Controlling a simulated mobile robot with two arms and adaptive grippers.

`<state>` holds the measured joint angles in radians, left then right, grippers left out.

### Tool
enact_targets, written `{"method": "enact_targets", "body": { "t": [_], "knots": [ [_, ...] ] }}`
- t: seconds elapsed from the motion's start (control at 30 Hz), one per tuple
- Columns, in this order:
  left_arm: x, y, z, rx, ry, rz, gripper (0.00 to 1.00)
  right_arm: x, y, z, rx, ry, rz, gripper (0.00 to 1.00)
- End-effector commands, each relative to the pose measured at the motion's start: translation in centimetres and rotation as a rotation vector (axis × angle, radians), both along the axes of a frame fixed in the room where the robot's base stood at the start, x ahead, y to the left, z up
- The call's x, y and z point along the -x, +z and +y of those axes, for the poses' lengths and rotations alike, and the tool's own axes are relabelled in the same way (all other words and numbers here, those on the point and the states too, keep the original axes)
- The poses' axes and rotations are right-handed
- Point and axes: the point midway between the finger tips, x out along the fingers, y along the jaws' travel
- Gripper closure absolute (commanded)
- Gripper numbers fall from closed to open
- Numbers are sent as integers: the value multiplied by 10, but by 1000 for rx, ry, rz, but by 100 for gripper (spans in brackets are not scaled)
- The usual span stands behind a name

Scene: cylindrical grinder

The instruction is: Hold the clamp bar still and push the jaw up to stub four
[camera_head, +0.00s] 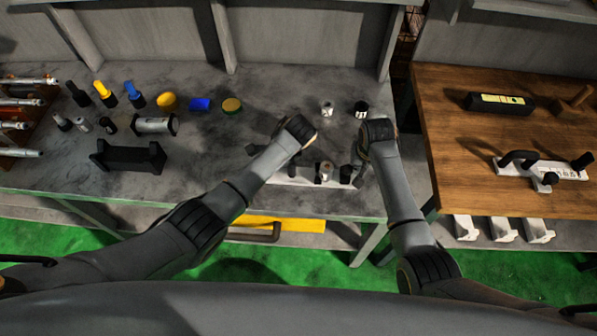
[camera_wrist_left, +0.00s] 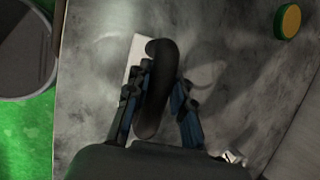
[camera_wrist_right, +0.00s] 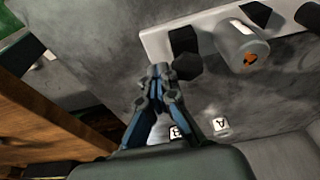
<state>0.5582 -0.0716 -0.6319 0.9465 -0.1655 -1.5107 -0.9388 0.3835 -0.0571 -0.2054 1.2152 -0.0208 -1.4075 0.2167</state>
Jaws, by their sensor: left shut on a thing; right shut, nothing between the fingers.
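The clamp bar is a pale flat bar (camera_head: 283,181) on the grey bench, with dark blocks and a grey cylinder (camera_head: 326,171) on it. In the left wrist view, my left gripper (camera_wrist_left: 160,78) is shut on a dark rounded handle (camera_wrist_left: 155,100) above the bar's pale end (camera_wrist_left: 133,55). In the right wrist view, my right gripper (camera_wrist_right: 159,72) is shut and empty, its tips close beside a dark hexagonal knob (camera_wrist_right: 188,66) by a black block (camera_wrist_right: 183,40) on the bar. This block may be the jaw. I cannot tell contact. No stub numbers are readable.
A black cradle (camera_head: 128,157), several bottles and a yellow-topped tin (camera_head: 232,105) are to the left. A wooden table (camera_head: 480,130) adjoins on the right, carrying a black-handled pale bar (camera_head: 540,168).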

Motion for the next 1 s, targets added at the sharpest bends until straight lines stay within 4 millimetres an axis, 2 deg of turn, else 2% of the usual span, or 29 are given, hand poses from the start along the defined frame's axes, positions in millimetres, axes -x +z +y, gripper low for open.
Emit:
{"method": "enact_targets", "body": {
  "t": [1.0],
  "knots": [
    [-1, 1, -2, 2, -2, -2, 100, 1, 0, 26, -9, 5, 1, 100]
  ]
}}
